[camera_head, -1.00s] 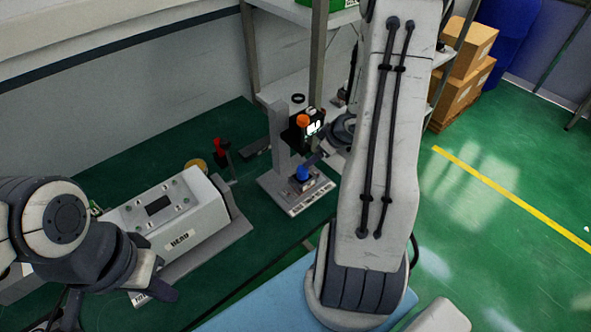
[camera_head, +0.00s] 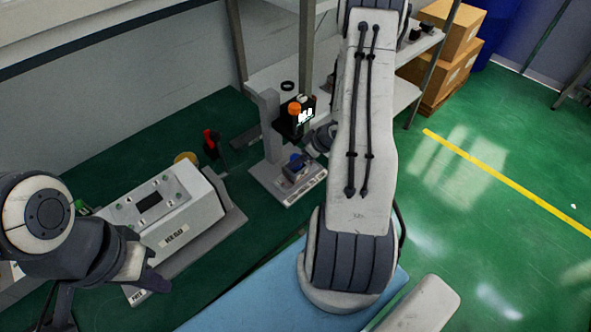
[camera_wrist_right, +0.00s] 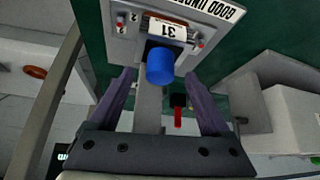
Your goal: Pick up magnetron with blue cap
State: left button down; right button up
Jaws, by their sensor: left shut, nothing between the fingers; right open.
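The magnetron (camera_wrist_right: 178,30) with the blue cap (camera_wrist_right: 160,66) sits on the grey stand (camera_head: 266,181) on the green bench. In the head view the blue cap (camera_head: 295,158) is small and partly obscured. My right gripper (camera_wrist_right: 159,76) is open, with one finger on either side of the blue cap in the right wrist view. Contact with it cannot be seen. In the head view the right gripper is mostly hidden by my right arm. My left gripper (camera_head: 155,282) is shut and empty at the lower left, near the white tester box.
The white tester box (camera_head: 160,212) stands on the bench left of the stand. A device with an orange knob (camera_head: 295,108) is on the stand's column, above the magnetron. A red-handled lever (camera_head: 211,141) stands behind the box.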

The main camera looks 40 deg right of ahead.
jog(key=shift+w+a+f, duration=0.1)
jog(key=shift+w+f, duration=0.1)
jog(key=shift+f, duration=0.15)
grip_shut()
dwell(0.7)
dwell(0.5)
jog(key=shift+r, duration=0.15)
